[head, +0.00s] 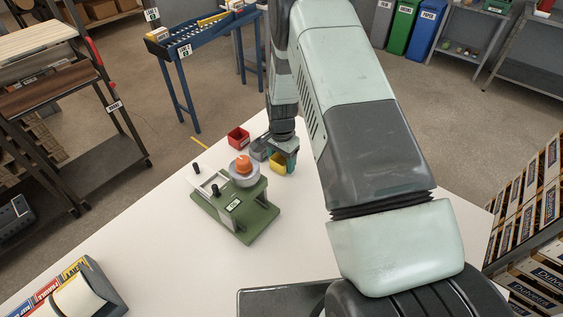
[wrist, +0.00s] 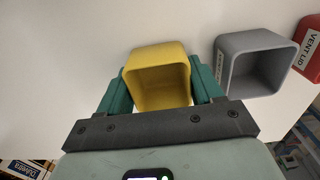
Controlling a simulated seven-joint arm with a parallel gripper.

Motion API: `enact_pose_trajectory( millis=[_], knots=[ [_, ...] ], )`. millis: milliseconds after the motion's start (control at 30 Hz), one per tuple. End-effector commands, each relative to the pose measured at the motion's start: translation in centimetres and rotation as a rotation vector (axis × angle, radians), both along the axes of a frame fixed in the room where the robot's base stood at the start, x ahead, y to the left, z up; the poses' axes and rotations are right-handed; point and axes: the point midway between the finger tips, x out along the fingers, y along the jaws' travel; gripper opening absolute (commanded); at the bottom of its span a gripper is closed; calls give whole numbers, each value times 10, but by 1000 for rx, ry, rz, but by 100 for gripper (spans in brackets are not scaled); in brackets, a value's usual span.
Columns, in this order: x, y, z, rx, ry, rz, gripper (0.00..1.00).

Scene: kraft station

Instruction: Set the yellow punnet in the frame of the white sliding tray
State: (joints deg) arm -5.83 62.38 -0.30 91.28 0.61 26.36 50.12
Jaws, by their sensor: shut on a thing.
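My gripper (wrist: 158,90) is shut on the yellow punnet (wrist: 160,72), with one green finger on each side of it in the wrist view. The punnet is an open, empty square cup. In the head view the yellow punnet (head: 277,164) shows below my gripper (head: 284,156), at or just above the white table. The white sliding tray (head: 209,184) sticks out to the left of a green press-like fixture (head: 245,215), which has an orange knob on top. The tray's frame is small here and its inside looks empty.
A grey punnet (wrist: 252,63) stands close to the right of the held one in the wrist view, with a red punnet (wrist: 308,50) beyond it. Two black posts stand near the tray. A label-roll dispenser (head: 80,290) sits at the lower left. The table (head: 150,235) left of the fixture is clear.

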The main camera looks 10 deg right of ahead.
Motion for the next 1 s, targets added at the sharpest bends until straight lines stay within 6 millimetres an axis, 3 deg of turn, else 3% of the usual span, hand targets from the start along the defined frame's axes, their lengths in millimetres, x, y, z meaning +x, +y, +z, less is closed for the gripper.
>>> enact_pose_trajectory(
  millis=[633,767,1000],
  knots=[
    [7,-2,121,2,-6,28,36],
    [17,-7,170,4,-11,89,36],
    [19,-22,285,4,-11,237,36]
  ],
)
